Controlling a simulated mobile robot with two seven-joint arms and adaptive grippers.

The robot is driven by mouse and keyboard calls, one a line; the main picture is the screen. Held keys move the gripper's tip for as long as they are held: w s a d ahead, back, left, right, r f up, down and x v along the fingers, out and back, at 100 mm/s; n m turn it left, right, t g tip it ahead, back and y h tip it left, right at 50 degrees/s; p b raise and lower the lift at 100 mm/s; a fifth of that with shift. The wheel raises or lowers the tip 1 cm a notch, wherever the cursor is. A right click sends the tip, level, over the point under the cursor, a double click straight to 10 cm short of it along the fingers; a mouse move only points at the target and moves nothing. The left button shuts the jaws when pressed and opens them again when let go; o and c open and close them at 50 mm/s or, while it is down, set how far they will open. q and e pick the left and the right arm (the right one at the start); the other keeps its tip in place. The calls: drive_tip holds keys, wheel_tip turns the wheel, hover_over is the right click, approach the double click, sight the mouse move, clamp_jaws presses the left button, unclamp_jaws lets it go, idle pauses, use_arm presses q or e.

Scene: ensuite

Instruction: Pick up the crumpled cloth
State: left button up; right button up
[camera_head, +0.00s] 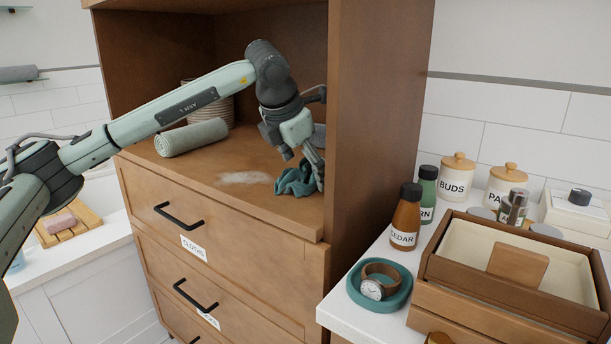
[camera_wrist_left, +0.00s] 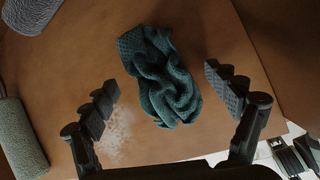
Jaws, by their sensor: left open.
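The crumpled cloth (camera_head: 295,181) is dark teal and lies bunched on the wooden shelf surface (camera_head: 215,167) of the open cabinet niche, near its right wall. In the left wrist view the cloth (camera_wrist_left: 162,77) sits between and ahead of the finger pads. My left gripper (camera_head: 302,165) is just above the cloth, pointing down, and hides part of it.
A rolled green towel (camera_head: 191,137) and a ribbed basket (camera_head: 208,103) stand to the left on the shelf. White powder (camera_head: 245,178) lies left of the cloth. The cabinet's side panel (camera_head: 375,110) is close on the right. Bottles and a wooden box (camera_head: 510,275) occupy the counter.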

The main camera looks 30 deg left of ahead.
sight(308, 162)
drive_tip(key=shift+w+r, duration=0.1)
use_arm(q)
drive_tip(key=c, duration=1.3)
use_arm(e)
drive_tip(key=shift+w+r, duration=0.1)
drive_tip(key=shift+w, duration=0.05)
use_arm(q)
drive_tip(key=shift+o, duration=0.2)
drive_tip(key=shift+r, duration=0.15)
drive_tip(key=shift+r, duration=0.3)
wheel_tip(308, 162, up, 4)
drive_tip(key=shift+a+f, duration=0.1)
drive_tip(key=shift+f, duration=0.1)
drive_tip(key=s+a+r+b, duration=0.1)
drive_tip(key=s+a+r, duration=0.5)
drive_tip(key=s+a, duration=0.2)
drive_tip(key=shift+r, duration=0.3)
use_arm(e)
drive_tip(key=r, duration=0.3)
drive_tip(key=shift+d, duration=0.2)
use_arm(q)
drive_tip(key=shift+a, duration=0.1)
